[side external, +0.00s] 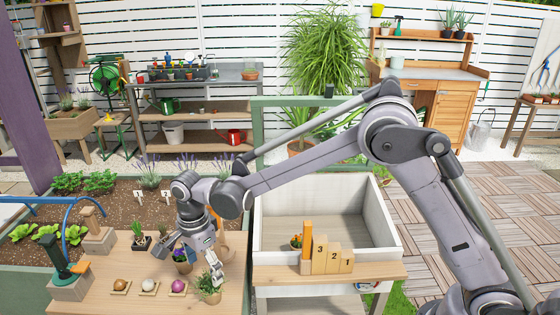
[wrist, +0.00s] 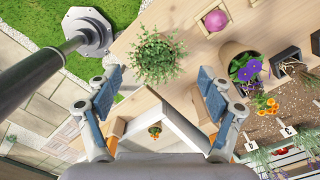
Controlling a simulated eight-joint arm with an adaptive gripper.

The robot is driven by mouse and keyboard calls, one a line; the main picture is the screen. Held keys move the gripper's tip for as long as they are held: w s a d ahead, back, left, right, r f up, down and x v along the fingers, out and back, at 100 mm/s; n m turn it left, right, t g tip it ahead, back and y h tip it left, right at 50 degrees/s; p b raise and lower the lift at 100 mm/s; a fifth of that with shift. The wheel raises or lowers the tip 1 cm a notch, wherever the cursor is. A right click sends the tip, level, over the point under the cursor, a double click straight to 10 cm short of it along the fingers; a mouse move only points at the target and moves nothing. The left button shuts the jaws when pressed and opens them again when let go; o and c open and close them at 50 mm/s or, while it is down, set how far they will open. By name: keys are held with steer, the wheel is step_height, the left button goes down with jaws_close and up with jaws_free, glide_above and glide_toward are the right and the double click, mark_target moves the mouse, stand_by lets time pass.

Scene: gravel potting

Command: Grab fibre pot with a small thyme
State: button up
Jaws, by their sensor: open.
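The small thyme (side external: 209,281), bushy and green, stands upright in a light brown fibre pot (side external: 210,297) at the front right of the wooden table. In the wrist view, the thyme (wrist: 157,55) is seen from above and its leaves hide most of the pot. My gripper (side external: 196,262) is open and empty just above and behind the plant, one finger near its leaves in the side view. In the wrist view, my gripper's (wrist: 161,83) fingers stand apart, left and right below the thyme. I cannot tell whether a finger touches it.
A purple-flowered pot (side external: 181,264) stands close behind. At right, a pale bin (side external: 381,244) holds an orange-flowered plant (side external: 296,241) beside numbered wooden steps (side external: 333,262).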

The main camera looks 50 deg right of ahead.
mark_target(210, 279)
steer(key=shift+s+d+f, duration=0.15)
steer(key=shift+f, duration=1.7)
steer(key=shift+s+d+f, duration=0.1)
steer(key=shift+d+f, duration=0.05)
steer(key=shift+f, duration=1.7)
steer(key=c, duration=1.3)
